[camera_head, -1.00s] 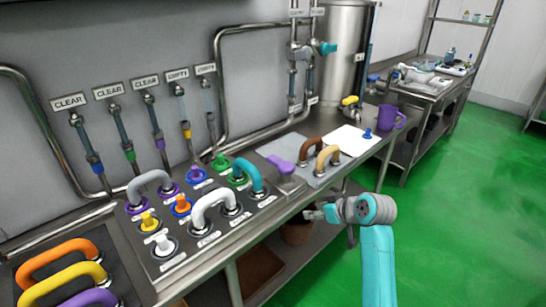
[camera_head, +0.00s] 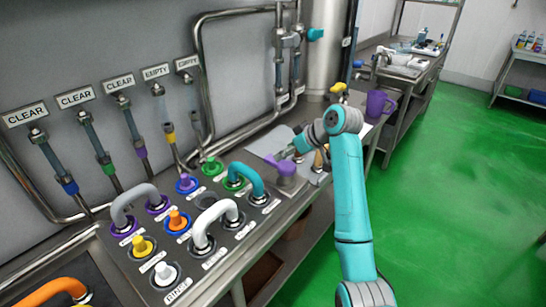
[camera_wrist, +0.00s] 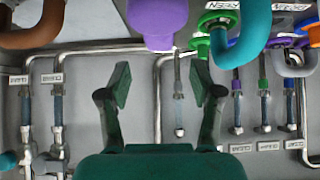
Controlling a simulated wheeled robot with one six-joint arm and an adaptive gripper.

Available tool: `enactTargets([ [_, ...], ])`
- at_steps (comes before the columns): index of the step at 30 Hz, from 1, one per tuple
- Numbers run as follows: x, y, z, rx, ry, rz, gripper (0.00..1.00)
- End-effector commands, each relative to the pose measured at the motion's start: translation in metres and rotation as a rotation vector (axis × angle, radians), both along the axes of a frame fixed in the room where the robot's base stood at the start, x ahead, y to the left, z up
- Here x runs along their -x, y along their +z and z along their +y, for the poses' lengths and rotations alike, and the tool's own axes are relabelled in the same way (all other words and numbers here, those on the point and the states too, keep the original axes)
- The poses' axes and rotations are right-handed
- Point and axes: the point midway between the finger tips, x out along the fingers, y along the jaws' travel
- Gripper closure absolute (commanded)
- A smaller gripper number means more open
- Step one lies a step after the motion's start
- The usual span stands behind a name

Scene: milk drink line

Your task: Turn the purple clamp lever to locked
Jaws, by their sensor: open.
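The purple clamp lever (camera_head: 281,165) sits on a small metal block at the right end of the port panel. It also shows in the wrist view (camera_wrist: 157,22), at the top and slightly left of centre. My gripper (camera_head: 286,154) is close beside the lever in the head view, partly over it. In the wrist view my gripper (camera_wrist: 160,88) has its two dark green fingers apart with nothing between them, and the lever lies beyond the tips. I cannot tell whether a finger touches it.
A teal hose loop (camera_head: 250,178) stands just left of the lever, and a white loop (camera_head: 215,215) is nearer. A brown loop (camera_wrist: 40,25) shows on the lever's other side. Labelled pipes line the wall behind.

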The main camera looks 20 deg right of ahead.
Motion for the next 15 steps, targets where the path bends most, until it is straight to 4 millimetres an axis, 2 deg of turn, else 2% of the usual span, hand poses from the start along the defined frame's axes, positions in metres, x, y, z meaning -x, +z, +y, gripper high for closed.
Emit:
enactTargets([
  [6, -0.022, -0.028, 0.017, 0.0, 0.0, 0.002, 0.35],
  [15, -0.038, -0.047, 0.028, 0.0, -0.001, -0.001, 0.35],
])
